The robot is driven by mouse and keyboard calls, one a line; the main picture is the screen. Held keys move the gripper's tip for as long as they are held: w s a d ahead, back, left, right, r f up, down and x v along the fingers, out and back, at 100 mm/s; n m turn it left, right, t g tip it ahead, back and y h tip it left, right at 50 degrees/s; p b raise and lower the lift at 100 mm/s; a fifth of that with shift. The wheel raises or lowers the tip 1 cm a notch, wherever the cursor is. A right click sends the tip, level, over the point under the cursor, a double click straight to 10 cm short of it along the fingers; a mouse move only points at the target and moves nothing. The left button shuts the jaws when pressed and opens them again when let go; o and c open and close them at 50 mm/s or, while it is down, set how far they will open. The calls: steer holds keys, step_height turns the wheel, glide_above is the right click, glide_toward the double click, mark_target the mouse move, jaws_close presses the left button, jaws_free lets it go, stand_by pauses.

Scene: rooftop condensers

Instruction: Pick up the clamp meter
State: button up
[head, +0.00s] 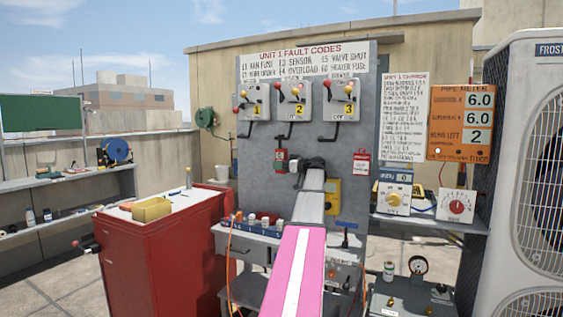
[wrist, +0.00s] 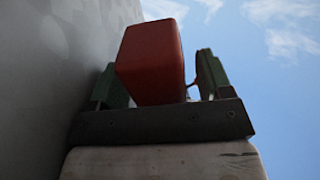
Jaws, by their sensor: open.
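A small red device (head: 281,160) with a dark upper part is at the grey upright panel, just left of my gripper in the head view; it looks like the clamp meter, but is too small to be sure. My gripper (head: 293,168) is close beside it, in front of the panel. In the wrist view a plain red block (wrist: 150,62), seemingly the same device, stands between the two dark green fingers of my gripper (wrist: 160,78). The fingers are open, with a gap showing on the right. Whether either finger touches it is unclear.
The grey panel (head: 255,190) is right behind my gripper, with numbered switches (head: 297,98) above. A yellow box (head: 333,196) and a red tag (head: 361,162) are on its right. A red cabinet (head: 165,260) stands left; a shelf with meters (head: 395,197) is right.

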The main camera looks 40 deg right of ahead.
mark_target(285, 157)
steer(key=c, duration=1.1)
steer(key=shift+r, duration=0.55)
step_height(285, 157, up, 2)
steer(key=shift+r, duration=0.1)
steer(key=shift+s+a+r, duration=0.1)
steer(key=shift+s+a, duration=0.25)
steer(key=shift+a, duration=0.2)
steer(key=s+a, duration=0.2)
steer(key=a, duration=0.3)
steer(key=s+a, duration=0.3)
steer(key=a, duration=0.2)
steer(key=s+a, duration=0.2)
steer(key=a, duration=0.3)
steer(key=shift+s, duration=0.35)
